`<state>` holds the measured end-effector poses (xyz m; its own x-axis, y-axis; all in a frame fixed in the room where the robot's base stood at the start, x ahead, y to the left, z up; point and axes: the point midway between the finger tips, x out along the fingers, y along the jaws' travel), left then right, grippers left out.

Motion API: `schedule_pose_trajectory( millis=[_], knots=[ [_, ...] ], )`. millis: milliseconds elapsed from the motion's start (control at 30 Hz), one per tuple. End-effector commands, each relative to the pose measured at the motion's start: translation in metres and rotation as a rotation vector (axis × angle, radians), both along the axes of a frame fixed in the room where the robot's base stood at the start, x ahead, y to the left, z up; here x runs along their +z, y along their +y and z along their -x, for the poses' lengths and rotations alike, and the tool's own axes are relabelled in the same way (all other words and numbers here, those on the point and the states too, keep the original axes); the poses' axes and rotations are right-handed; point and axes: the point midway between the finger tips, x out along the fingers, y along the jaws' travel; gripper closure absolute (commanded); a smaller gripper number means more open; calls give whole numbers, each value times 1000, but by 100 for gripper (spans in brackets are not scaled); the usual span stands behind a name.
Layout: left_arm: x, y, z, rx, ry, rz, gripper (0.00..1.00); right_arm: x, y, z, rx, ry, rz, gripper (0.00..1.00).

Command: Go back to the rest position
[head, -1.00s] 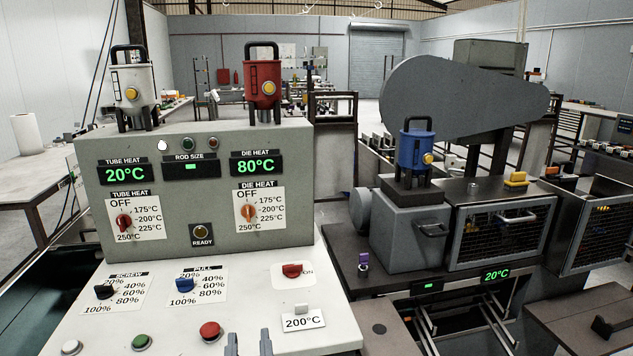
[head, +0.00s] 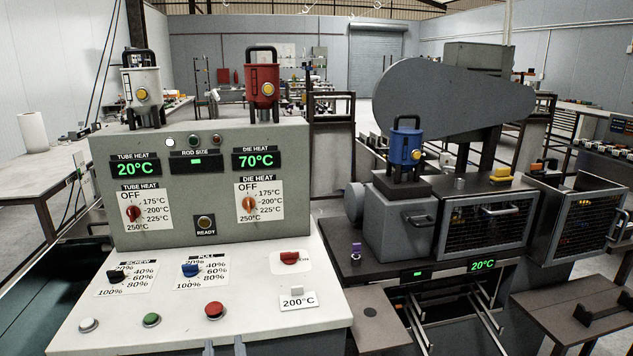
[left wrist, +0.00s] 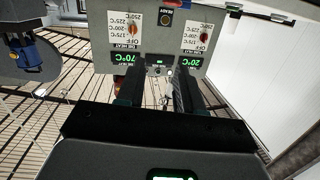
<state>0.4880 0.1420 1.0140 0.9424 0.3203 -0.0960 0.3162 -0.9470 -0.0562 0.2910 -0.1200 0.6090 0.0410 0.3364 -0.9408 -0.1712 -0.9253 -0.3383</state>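My left gripper (head: 224,347) shows only as two fingertips at the bottom edge of the head view, in front of the control panel's sloped white face (head: 180,325). The fingers are apart with nothing between them; the left wrist view also shows this gripper (left wrist: 155,88) open and empty. That view shows the panel upside down beyond the fingers. My right gripper is in neither view.
The grey control box (head: 210,190) reads tube heat 20°C and die heat 70°C. White (head: 140,85) and red (head: 262,80) canisters stand on it. A blue canister (head: 405,148) stands on the machine at right. A table (head: 40,165) is at left.

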Motion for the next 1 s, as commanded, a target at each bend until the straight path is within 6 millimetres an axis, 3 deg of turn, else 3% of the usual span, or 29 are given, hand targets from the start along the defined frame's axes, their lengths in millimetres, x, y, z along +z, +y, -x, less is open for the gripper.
schedule_pose_trajectory(
  millis=[267, 367, 400, 467, 500, 567, 600, 700, 833, 1000],
  knots=[
    [-88, 55, -16, 75, 232, -89, 64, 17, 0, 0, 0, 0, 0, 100],
    [-140, 70, -13, 49, 364, -81, 64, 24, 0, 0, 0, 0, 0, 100],
    [-166, 75, -8, 27, 430, -63, 64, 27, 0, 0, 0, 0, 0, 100],
    [-209, 79, 5, -12, 545, -12, 64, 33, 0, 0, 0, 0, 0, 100],
    [-240, 78, 19, -47, 631, 41, 64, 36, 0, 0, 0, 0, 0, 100],
    [-283, 71, 46, -103, 762, 140, 64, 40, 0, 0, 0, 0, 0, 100],
    [-308, 63, 67, -142, 847, 214, 64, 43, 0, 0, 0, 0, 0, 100],
    [-350, 32, 120, -242, 1045, 398, 64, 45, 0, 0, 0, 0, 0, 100],
    [-363, -9, 172, -363, 1247, 565, 64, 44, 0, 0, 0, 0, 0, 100],
    [-361, -22, 199, -344, 1371, 678, 64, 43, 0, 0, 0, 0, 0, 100]
  ],
)
